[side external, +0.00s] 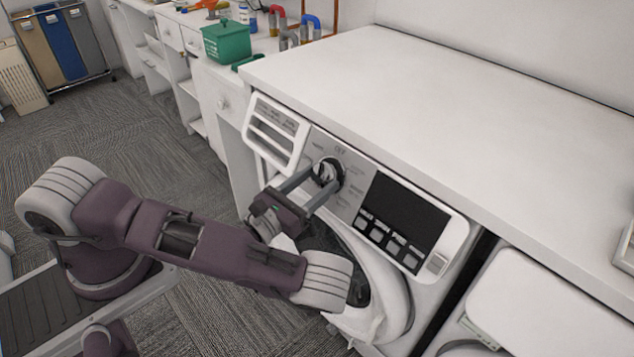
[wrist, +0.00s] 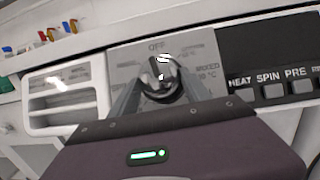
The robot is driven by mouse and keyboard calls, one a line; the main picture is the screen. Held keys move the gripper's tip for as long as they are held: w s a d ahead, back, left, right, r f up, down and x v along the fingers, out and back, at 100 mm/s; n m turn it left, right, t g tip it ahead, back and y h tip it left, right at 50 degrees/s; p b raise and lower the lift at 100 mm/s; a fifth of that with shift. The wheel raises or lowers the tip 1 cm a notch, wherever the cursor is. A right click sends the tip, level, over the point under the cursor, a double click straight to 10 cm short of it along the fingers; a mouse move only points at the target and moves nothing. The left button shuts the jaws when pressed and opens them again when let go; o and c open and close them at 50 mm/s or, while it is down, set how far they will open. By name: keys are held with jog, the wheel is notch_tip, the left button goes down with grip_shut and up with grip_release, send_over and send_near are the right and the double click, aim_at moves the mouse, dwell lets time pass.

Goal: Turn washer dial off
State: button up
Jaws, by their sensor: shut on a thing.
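The washer (side external: 408,265) stands under a white counter, and its front panel faces my arm. The round dark-and-silver dial (side external: 328,172) sits on the grey panel between the white drawer front and the black display. My gripper (side external: 318,183) reaches the panel with one finger on each side of the dial and is shut on it. In the wrist view the dial (wrist: 160,80) sits between the two grey fingers (wrist: 160,90). The word OFF is printed above the dial. The fingers hide part of the dial's sides.
The detergent drawer front (side external: 275,133) is left of the dial; the black display (side external: 405,220) with a row of buttons is right. The washer's round door (side external: 385,300) is below, near my arm. A green basket (side external: 227,41) stands on the counter at the back.

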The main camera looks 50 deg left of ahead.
jog(key=shift+a+m+h, duration=0.1)
jog(key=shift+m+h, duration=0.9)
jog(key=shift+m, duration=0.4)
jog(key=o, duration=1.4)
jog(key=s, duration=0.7)
jog(key=shift+a+f, duration=0.15)
jog(key=shift+f, duration=0.2)
